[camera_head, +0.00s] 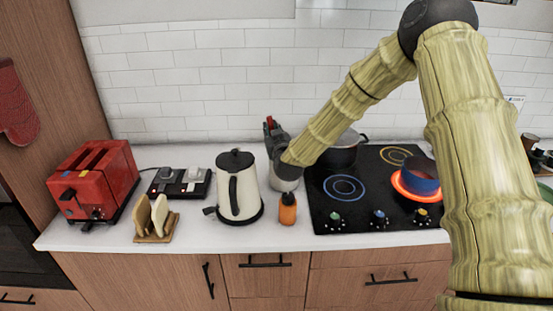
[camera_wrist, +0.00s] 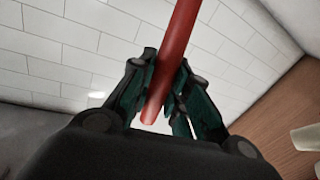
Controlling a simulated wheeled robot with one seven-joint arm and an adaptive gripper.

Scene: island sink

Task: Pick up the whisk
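A long red handle (camera_wrist: 172,62) runs between the fingers of my gripper (camera_wrist: 160,85) in the wrist view. The dark fingers lie close against both sides of it and look shut on it. Its far end is out of the frame, so no whisk wires show and I cannot tell for sure that it is the whisk. In the head view my gripper (camera_head: 271,128) is above the back of the counter, with a bit of red at its tips. A pale utensil pot (camera_head: 284,184) stands below it, partly hidden by my arm.
A red toaster (camera_head: 92,183) stands left.

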